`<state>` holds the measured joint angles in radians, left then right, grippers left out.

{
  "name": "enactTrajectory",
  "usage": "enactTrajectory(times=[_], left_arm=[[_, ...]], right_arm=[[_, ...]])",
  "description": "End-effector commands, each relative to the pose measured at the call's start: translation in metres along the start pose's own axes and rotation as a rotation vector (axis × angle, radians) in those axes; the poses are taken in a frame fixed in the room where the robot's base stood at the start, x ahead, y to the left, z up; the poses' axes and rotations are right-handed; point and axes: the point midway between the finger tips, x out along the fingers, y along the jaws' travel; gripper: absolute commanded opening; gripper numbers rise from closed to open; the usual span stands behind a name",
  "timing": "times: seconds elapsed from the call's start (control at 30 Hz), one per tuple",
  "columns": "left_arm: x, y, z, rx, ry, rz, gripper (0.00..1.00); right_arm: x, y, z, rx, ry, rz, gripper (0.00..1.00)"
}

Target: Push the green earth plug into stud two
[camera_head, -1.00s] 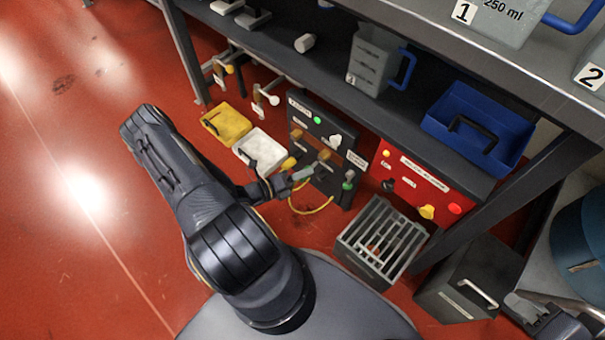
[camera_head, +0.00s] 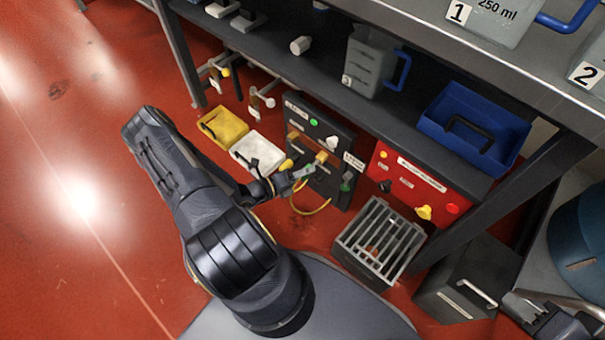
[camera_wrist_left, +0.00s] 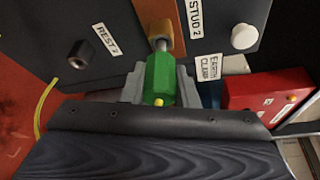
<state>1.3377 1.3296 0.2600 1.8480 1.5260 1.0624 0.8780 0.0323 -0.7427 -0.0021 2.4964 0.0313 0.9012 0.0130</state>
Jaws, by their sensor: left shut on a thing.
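The green earth plug (camera_wrist_left: 160,78) sits between the grey fingers of my left gripper (camera_wrist_left: 160,88), which is shut on it. The plug's far end meets the metal pin of stud two (camera_wrist_left: 162,44), on an orange-brown block beside the STUD 2 label (camera_wrist_left: 198,18). How far the plug sits over the pin cannot be told. In the head view my left gripper (camera_head: 305,172) is at the dark panel (camera_head: 325,190), with a little green showing. A dark and grey part at the lower right looks like my right gripper (camera_head: 530,312); its jaws are unclear.
A black rest peg (camera_wrist_left: 82,54) and a white knob (camera_wrist_left: 244,36) flank the stud. A yellow cable (camera_head: 312,213) loops below the gripper. A red box (camera_head: 415,188) and a grey slatted crate (camera_head: 380,240) stand to the right. The shelf overhangs the panel.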

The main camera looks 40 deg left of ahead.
Motion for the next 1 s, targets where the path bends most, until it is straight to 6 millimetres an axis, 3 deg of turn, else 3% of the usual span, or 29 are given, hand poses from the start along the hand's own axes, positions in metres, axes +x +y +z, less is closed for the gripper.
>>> enactTrajectory(times=[1.0], left_arm=[[0.024, 0.0, 0.009, 0.001, 0.0, -0.001, 0.0]], right_arm=[[0.002, 0.001, 0.001, 0.0, 0.0, 0.0, 0.36]])
